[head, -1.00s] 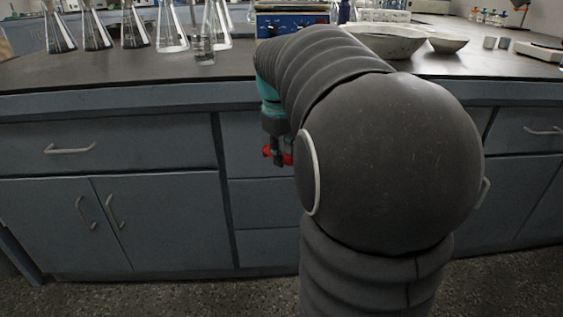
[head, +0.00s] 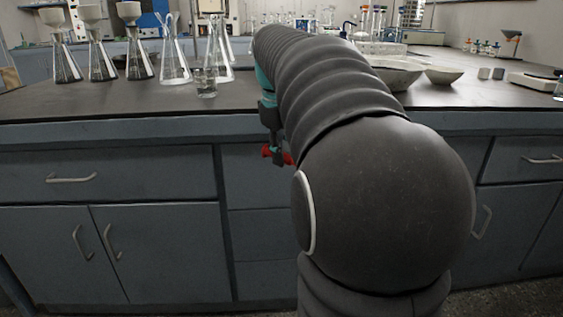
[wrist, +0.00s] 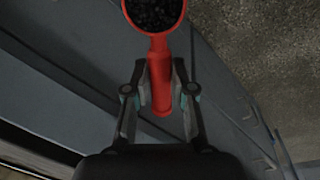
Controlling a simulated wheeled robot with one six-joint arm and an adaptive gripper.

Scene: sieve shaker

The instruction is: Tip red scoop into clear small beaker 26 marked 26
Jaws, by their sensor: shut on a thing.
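My gripper (wrist: 160,88) is shut on the handle of the red scoop (wrist: 159,45) in the wrist view. The scoop's bowl holds dark granular material and lies at the top edge, partly cut off. In the head view the red scoop (head: 267,152) shows beside my gripper (head: 277,157), in front of the bench's drawer fronts and below the bench top; my arm hides part of it. A small clear beaker (head: 206,84) stands on the bench top near the front edge, up and left of my gripper. Its marking is too small to read.
Conical flasks, several with funnels (head: 102,37), stand left of and behind the beaker. Two pale bowls (head: 444,75) stand right of my arm, with a balance (head: 536,82) further right. The bench's front edge (head: 120,120) lies between my gripper and the beaker. The front-left bench top is clear.

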